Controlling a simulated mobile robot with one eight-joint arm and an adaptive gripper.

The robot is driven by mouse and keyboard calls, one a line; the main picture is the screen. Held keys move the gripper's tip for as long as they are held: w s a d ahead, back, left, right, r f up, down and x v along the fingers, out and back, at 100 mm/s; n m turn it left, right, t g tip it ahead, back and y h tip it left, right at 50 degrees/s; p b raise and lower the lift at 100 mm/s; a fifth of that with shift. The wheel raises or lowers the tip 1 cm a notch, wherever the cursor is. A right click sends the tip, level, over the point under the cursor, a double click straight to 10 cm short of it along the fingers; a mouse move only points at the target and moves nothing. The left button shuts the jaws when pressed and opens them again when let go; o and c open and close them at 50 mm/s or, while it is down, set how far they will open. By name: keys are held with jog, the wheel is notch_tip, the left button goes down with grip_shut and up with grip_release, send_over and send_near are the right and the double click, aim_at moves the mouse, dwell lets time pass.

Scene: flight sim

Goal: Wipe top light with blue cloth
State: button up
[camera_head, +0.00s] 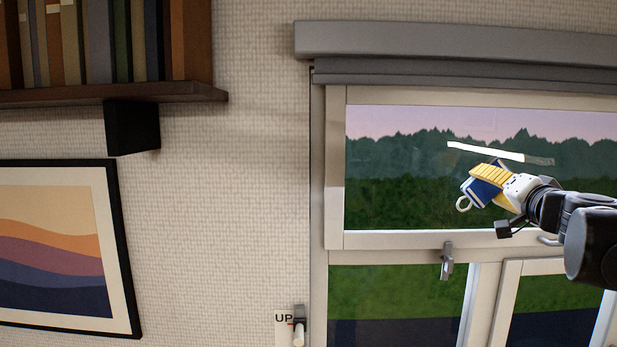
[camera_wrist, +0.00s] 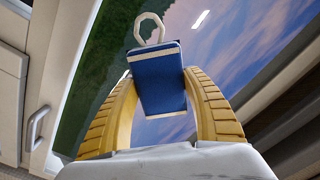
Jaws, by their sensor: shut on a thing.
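The top light (camera_head: 400,165) is the upper window pane in a pale frame, on the right of the head view. The glass also fills much of the wrist view (camera_wrist: 225,55). My gripper (camera_head: 490,180) is in front of this pane, its yellow fingers shut on the blue cloth (camera_head: 484,192). In the wrist view the cloth (camera_wrist: 160,78) looks like a thick blue pad with a light edge and a pale ring (camera_wrist: 149,27) at its far end. I cannot tell whether the cloth touches the glass. A white streak (camera_head: 485,151) shows on the pane just above the cloth.
A window latch (camera_head: 446,261) sits below the pane, above the lower windows (camera_head: 395,295). A grey blind housing (camera_head: 450,42) runs above. A switch marked UP (camera_head: 299,325) is on the wall. A bookshelf (camera_head: 110,95) and framed picture (camera_head: 60,245) hang at left.

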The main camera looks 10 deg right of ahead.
jog(key=shift+w+d, duration=0.15)
jog(key=shift+w, duration=0.45)
jog(key=shift+d, duration=0.1)
jog(key=shift+s+d, duration=0.25)
jog(key=shift+d, duration=0.7)
jog(key=shift+s+d, duration=0.25)
jog(key=shift+d, duration=0.7)
jog(key=shift+w+a, duration=0.25)
jog(key=shift+a, duration=0.8)
jog(key=shift+w+a, duration=0.25)
jog(key=shift+a, duration=0.8)
jog(key=shift+s+d, duration=0.1)
jog(key=shift+s, duration=0.05)
jog(key=shift+p+v, duration=0.55)
jog(key=shift+v, duration=2.35)
jog(key=shift+s, duration=0.1)
